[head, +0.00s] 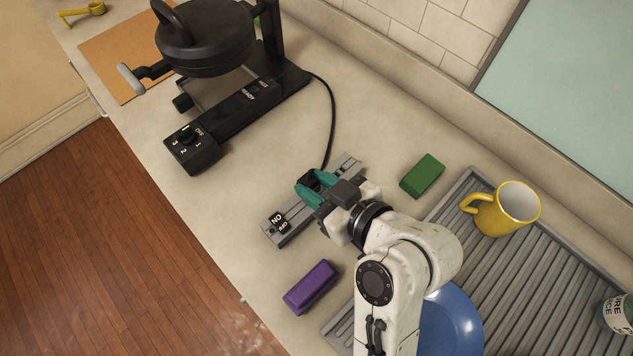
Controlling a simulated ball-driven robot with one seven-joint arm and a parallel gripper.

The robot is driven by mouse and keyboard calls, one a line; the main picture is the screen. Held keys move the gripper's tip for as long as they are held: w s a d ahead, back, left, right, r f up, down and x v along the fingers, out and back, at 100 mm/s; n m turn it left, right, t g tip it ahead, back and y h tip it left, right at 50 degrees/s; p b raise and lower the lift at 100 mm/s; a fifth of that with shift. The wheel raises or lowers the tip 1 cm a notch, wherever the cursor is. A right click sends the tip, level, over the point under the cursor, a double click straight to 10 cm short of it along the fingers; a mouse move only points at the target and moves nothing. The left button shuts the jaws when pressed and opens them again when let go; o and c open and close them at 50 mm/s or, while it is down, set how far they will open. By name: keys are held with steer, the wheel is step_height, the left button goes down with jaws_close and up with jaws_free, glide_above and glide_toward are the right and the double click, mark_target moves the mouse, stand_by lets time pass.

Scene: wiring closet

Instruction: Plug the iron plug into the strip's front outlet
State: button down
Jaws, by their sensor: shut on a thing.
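The grey power strip (294,232) lies at a slant on the counter, with a black ON/OFF switch at its near left end. My gripper (312,184) is over the strip's middle, its teal fingers shut on the black iron plug (309,179). The plug is mostly hidden by the fingers. I cannot tell whether it sits in an outlet or is just above the strip. The outlets under my gripper are hidden. The black cord (333,120) curves from the black waffle iron (207,40) down to the plug.
A green block (422,176) lies right of the strip, a purple block (311,287) below it. A ridged grey drainboard (507,266) at right holds a yellow mug (507,209), a blue plate (450,325) and a can (617,314). Counter left of the strip is clear.

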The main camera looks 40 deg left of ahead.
steer(key=shift+f+b, duration=1.3)
steer(key=shift+f, duration=0.45)
steer(key=c, duration=0.8)
jaws_free()
steer(key=shift+r, duration=0.1)
steer(key=shift+o, duration=0.2)
steer(key=shift+p+v, duration=1)
steer(key=shift+v, duration=1.35)
steer(key=shift+d+r, duration=0.1)
steer(key=shift+d, duration=0.15)
steer(key=b+v, duration=0.1)
steer(key=v, duration=0.9)
steer(key=shift+d+r+b, duration=0.2)
steer(key=shift+d+b, duration=0.05)
steer(key=shift+b, duration=0.05)
steer(key=shift+s, duration=0.1)
